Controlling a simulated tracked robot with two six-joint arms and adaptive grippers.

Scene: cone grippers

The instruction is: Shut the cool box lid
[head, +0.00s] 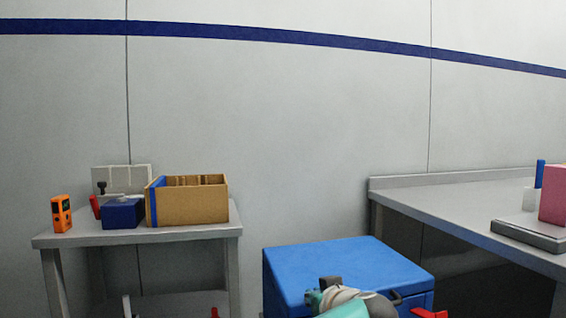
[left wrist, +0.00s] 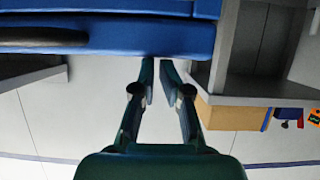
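The cool box (head: 345,265) is blue and stands low in the middle of the head view, cut off by the bottom edge. Its lid lies flat across the top; whether it is fully seated I cannot tell. A dark handle (head: 396,298) is at the front edge. In the left wrist view, which is upside down, the cool box (left wrist: 180,36) fills the top with its dark handle (left wrist: 40,37) at left. My right gripper is not clearly in view.
A teal and white arm part (head: 348,300) of mine overlaps the box front. A small table at left holds a cardboard box (head: 190,203), a blue box (head: 123,214) and an orange device (head: 61,213). A grey workbench (head: 450,201) stands at right.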

